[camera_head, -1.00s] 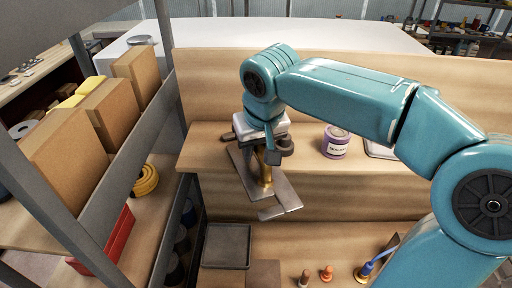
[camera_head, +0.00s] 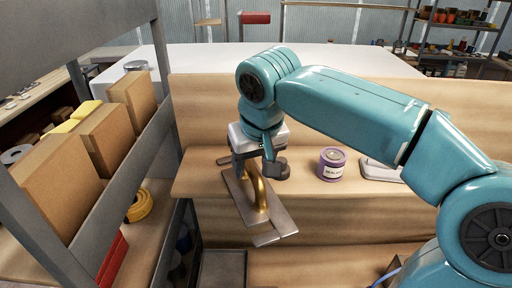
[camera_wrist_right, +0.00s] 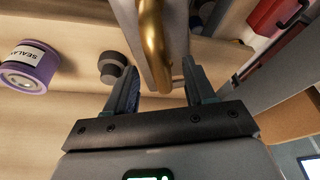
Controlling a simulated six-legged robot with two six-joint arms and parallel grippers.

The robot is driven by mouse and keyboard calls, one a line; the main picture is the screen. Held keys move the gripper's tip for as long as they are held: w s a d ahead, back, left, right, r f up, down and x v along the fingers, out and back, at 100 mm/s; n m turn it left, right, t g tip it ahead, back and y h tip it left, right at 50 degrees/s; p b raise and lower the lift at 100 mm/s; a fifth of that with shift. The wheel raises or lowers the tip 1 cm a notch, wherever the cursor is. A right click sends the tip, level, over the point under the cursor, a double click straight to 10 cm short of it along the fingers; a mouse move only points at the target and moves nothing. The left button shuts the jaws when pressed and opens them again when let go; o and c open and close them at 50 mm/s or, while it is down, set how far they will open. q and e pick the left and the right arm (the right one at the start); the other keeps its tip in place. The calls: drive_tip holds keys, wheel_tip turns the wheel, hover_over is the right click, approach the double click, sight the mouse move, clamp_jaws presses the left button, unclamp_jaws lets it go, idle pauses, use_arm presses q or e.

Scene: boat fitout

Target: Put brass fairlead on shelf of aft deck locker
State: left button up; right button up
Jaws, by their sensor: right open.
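A curved brass piece (camera_head: 259,194), which looks like the fairlead, stands at a long grey metal plate (camera_head: 236,196) on the wooden bench ledge; whether the two are joined I cannot tell. In the right wrist view the brass (camera_wrist_right: 154,42) rises between the fingers beside a grey strip. My right gripper (camera_head: 250,160) is open over the brass, its fingers apart on either side; I see no firm contact. Its tips are partly hidden in the head view. My left gripper is out of view. Which shelf belongs to the aft deck locker is not clear.
A purple sealant can (camera_head: 332,164) and a dark round knob (camera_head: 276,169) stand on the ledge right of the brass. A grey rack (camera_head: 155,160) with cardboard boxes (camera_head: 130,105) and a yellow coil (camera_head: 140,205) is at left. A dark tray (camera_head: 222,268) lies below.

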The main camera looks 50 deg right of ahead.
sight(252, 165)
drive_tip(key=v, duration=0.7)
drive_tip(key=shift+r, duration=0.25)
drive_tip(key=s+d+r+t+y+b, duration=0.1)
drive_tip(key=s+r+t+b, duration=0.15)
drive_tip(key=s+b, duration=0.2)
drive_tip(key=shift+g, duration=0.25)
drive_tip(key=b+x, duration=0.1)
drive_tip(key=x, duration=0.4)
drive_tip(key=w+x, duration=0.1)
drive_tip(key=x, duration=0.4)
drive_tip(key=shift+d+r+b, duration=0.1)
drive_tip(key=shift+r+b, duration=0.2)
drive_tip(key=shift+b, duration=0.1)
drive_tip(key=shift+w+f, duration=0.4)
drive_tip(key=shift+f, duration=0.1)
drive_tip(key=x, duration=0.4)
drive_tip(key=shift+w+f, duration=0.15)
drive_tip(key=shift+f, duration=0.1)
drive_tip(key=shift+w+f, duration=0.2)
drive_tip(key=shift+w, duration=0.05)
drive_tip(key=shift+s+r, duration=0.1)
drive_tip(key=shift+s, duration=0.05)
drive_tip(key=c, duration=0.3)
clamp_jaws()
